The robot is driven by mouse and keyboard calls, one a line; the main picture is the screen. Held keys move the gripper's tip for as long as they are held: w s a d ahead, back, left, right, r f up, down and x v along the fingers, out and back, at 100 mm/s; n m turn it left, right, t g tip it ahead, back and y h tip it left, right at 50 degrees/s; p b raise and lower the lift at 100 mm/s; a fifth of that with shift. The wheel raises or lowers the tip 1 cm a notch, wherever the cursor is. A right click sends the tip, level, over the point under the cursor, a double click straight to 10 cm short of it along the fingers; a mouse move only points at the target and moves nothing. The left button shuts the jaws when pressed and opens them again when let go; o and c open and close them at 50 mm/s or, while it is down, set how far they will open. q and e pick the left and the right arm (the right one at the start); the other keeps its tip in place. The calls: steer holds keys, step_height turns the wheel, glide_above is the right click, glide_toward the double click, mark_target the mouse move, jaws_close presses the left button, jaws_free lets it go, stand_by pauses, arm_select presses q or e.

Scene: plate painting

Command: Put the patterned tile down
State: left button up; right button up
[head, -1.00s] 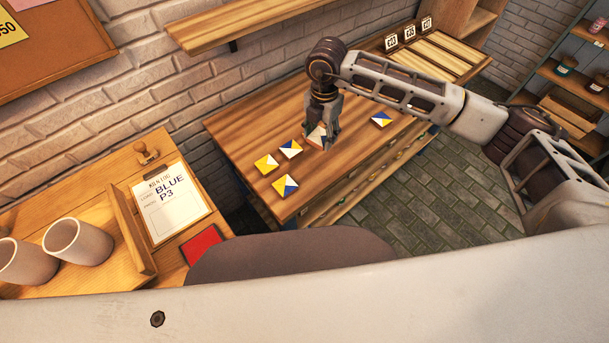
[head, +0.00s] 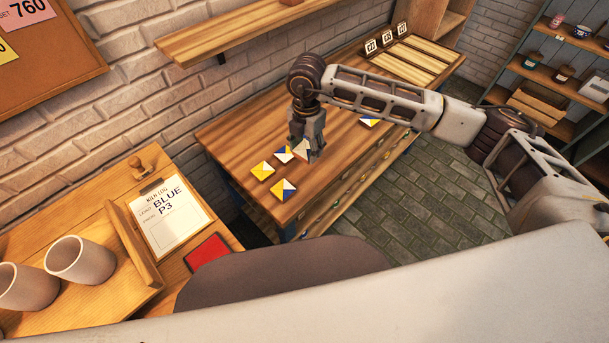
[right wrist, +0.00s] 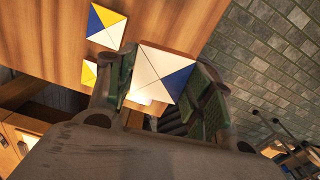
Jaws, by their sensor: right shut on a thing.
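My right gripper (head: 308,158) is shut on a patterned tile (head: 301,150), low over the wooden table (head: 245,127); whether the tile touches the wood cannot be told. In the right wrist view the held tile (right wrist: 162,68) shows white, tan and blue triangles between the two green-padded fingers. Close to the left of the gripper is a blue, yellow and white tile (head: 283,154). A yellow and white tile (head: 262,170) and a yellow, white and blue tile (head: 284,190) lie further left and nearer. My left gripper is out of view.
Another blue and yellow tile (head: 369,122) lies to the right, partly behind my arm. A slatted rack (head: 418,60) with small marked cards stands at the table's far end. A side desk holds a kiln log sheet (head: 168,222), a red square (head: 207,251) and two cups (head: 80,261).

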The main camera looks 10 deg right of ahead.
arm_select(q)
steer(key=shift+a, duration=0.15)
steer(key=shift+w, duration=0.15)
arm_select(e)
steer(key=shift+m, duration=0.3)
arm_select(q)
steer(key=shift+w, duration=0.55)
arm_select(e)
steer(key=shift+m, duration=0.4)
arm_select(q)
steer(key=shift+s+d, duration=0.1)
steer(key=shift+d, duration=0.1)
